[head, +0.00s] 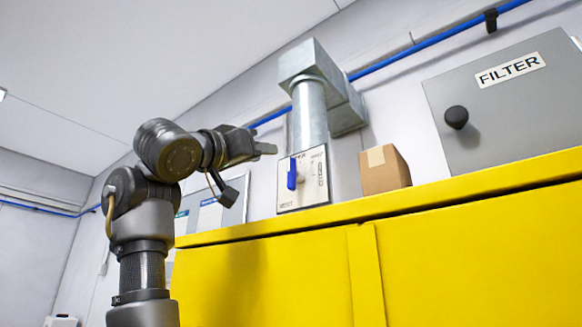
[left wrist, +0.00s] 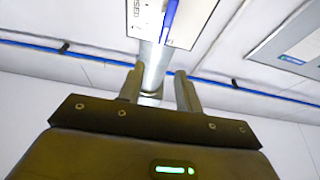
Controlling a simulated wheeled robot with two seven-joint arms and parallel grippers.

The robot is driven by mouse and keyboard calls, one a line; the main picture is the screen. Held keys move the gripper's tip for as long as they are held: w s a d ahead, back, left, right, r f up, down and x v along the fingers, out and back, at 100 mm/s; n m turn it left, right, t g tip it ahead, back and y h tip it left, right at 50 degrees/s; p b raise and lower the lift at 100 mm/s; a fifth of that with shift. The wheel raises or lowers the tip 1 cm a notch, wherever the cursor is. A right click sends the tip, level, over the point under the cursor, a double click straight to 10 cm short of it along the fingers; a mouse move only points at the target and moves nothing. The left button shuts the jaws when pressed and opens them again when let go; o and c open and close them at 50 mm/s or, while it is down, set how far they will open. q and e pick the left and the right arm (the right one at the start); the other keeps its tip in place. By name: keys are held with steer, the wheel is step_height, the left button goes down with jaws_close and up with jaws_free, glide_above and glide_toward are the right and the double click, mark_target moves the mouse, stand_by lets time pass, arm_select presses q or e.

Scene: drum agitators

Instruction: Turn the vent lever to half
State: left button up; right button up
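The vent lever (head: 292,174) is a blue handle on a white vent plate (head: 313,186) with printed marks, mounted on a metal duct (head: 308,112). The handle stands close to upright. In the left wrist view the blue lever (left wrist: 171,14) shows at the top, on the plate (left wrist: 205,18). My left gripper (head: 268,149) is above and to the left of the lever in the head view, apart from it. In the left wrist view its two fingers (left wrist: 158,82) are spread with a gap between them and nothing held. My right gripper is not in view.
A yellow cabinet (head: 270,285) fills the lower part of the head view. A cardboard box (head: 383,170) stands on it, right of the plate. A grey filter door (head: 510,105) with a black knob (head: 456,117) is farther right. A blue pipe (head: 440,48) runs along the wall.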

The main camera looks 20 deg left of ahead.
mark_target(288, 170)
arm_select(q)
steer(key=w+d+p, duration=0.1)
steer(key=w+p, duration=0.1)
steer(key=w, duration=0.1)
steer(key=w+d+p, duration=0.1)
steer(key=w+p, duration=0.1)
steer(key=w, duration=0.1)
steer(key=w+d+p, duration=0.1)
steer(key=w+p, duration=0.1)
steer(key=w, duration=0.1)
steer(key=shift+w+d+r+p, duration=0.2)
steer(key=shift+w+d+p, duration=0.1)
steer(key=shift+w, duration=0.05)
steer(key=shift+w+d+r+p, duration=0.1)
steer(key=shift+w+d+p, duration=0.25)
steer(key=shift+p, duration=0.15)
steer(key=shift+a, duration=0.15)
jaws_close()
